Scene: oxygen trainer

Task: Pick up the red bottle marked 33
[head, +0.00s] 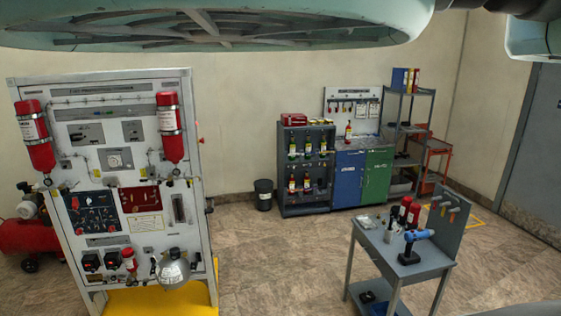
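Several red bottles are in view, and none of their markings can be read, so I cannot tell which is marked 33. Two large red bottles hang upright on the white panel, a left one (35,136) and a right one (170,129). A small red bottle (129,260) sits low on the same panel, beside a silver round vessel (172,270). Two more red bottles, one at the left (405,209) and one at the right (414,214), stand close together on a grey work cart. My gripper is not in view.
The grey cart (433,255) also holds a blue drill (415,240). A dark shelf (308,199) with bottles stands by the back wall, next to blue (348,180) and green (377,175) cabinets. The tiled floor between panel and cart is clear.

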